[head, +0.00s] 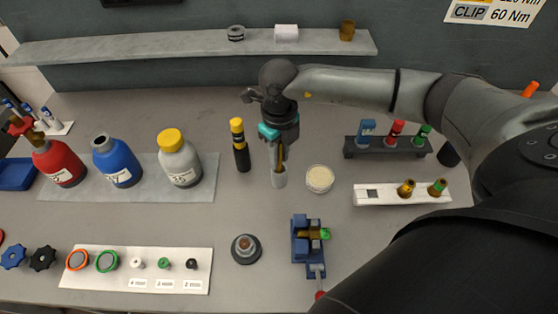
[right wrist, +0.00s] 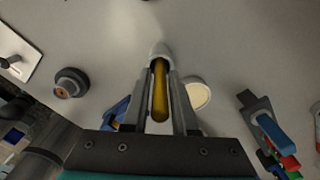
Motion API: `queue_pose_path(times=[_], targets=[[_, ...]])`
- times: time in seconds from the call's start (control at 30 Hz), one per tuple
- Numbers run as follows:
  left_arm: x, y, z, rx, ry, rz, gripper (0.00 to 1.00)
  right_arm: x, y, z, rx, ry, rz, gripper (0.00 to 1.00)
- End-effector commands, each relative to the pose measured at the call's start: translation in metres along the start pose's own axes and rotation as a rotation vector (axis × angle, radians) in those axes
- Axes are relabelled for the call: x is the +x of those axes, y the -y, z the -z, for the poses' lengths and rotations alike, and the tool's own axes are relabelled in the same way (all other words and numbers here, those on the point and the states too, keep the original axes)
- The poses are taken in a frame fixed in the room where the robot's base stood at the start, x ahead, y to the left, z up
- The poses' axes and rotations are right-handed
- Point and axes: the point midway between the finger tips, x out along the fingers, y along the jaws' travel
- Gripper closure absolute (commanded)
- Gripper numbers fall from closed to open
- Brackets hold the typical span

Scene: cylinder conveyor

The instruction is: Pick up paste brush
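The paste brush appears as a yellow-brown handle (right wrist: 160,92) standing in a pale cup (head: 279,179). In the head view, a strip of the handle (head: 281,157) shows between my right gripper and the cup. My right gripper (head: 279,152) points down from above, directly over the cup. In the right wrist view, its two fingers stand close on both sides of the handle. Whether they press on it or leave a thin gap cannot be told. The brush's lower end is hidden in the cup. My left gripper is not in view.
A black and yellow bottle (head: 240,146) stands close on the left, a round pale dish (head: 319,179) on the right. A blue fixture (head: 301,242) is in front. A rack (head: 386,148) stands at right, and large bottles (head: 181,162) stand at left.

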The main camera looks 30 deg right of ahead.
Motion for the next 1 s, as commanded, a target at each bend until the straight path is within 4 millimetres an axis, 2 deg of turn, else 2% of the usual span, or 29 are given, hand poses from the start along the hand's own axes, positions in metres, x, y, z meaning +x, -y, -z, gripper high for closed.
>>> queue_pose_path(times=[0.03, 0.2, 0.8, 1.0], targets=[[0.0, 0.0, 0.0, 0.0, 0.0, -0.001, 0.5, 0.0, 0.0, 0.0, 0.0, 0.0, 0.0, 0.81], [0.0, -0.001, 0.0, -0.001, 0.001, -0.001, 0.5, 0.0, 0.0, 0.0, 0.0, 0.0, 0.0, 1.0], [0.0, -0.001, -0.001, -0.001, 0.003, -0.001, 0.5, -0.001, 0.0, 0.0, 0.0, 0.001, 0.0, 1.0], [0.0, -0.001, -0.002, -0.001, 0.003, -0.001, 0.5, -0.014, 0.0, -0.001, 0.0, 0.003, 0.0, 1.0]])
